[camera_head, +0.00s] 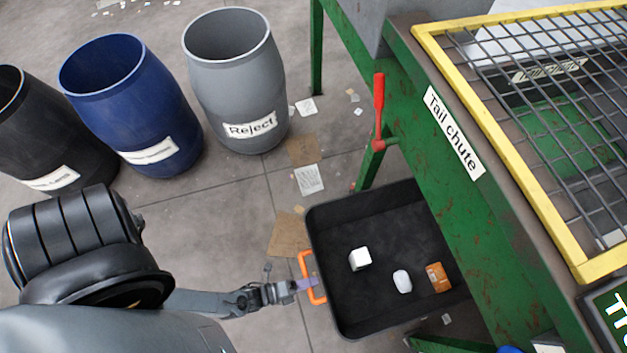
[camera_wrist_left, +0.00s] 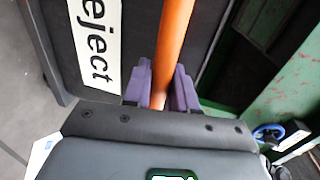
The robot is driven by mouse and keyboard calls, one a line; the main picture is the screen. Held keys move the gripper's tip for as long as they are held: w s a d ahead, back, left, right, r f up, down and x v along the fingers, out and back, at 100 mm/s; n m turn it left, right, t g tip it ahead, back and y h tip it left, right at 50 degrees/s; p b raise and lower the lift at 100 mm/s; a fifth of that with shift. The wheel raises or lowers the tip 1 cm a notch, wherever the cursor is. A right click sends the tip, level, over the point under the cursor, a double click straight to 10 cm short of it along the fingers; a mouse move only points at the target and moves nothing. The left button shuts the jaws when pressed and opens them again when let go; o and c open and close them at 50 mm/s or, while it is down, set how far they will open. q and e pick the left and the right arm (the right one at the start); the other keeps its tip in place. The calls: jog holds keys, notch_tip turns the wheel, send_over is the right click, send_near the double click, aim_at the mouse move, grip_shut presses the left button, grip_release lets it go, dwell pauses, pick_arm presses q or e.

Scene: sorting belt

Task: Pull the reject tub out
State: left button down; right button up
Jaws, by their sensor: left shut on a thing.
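The reject tub (camera_head: 330,225) is a black open tray on the floor, partly under the green chute frame. It holds a white cube (camera_head: 360,259), a white rounded item (camera_head: 402,281) and an orange box (camera_head: 438,277). Its orange handle (camera_head: 311,278) is on the left side. My left gripper (camera_head: 302,285) is shut on this handle. In the left wrist view, the purple fingers (camera_wrist_left: 168,88) sit on both sides of the orange handle bar (camera_wrist_left: 174,45), beside a white label (camera_wrist_left: 97,40) reading "eject". My right gripper is not in view.
A grey barrel labelled Reject (camera_head: 235,85), a blue barrel (camera_head: 130,105) and a black barrel (camera_head: 45,140) stand at the upper left. The green Tail chute frame (camera_head: 430,150) with a red lever (camera_head: 379,110) overhangs the tub's right side. Cardboard scraps (camera_head: 290,235) and papers lie on the floor.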

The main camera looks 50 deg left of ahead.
pick_arm(q)
jog(key=shift+s+r, duration=0.1)
jog(key=shift+s, duration=0.15)
jog(key=c, duration=1.1)
grip_release()
jog(key=shift+a, duration=0.1)
jog(key=shift+s, duration=0.1)
jog(key=p+v, duration=0.3)
jog(key=v, duration=0.7)
jog(key=shift+s+a, duration=0.15)
jog(key=shift+s, duration=0.2)
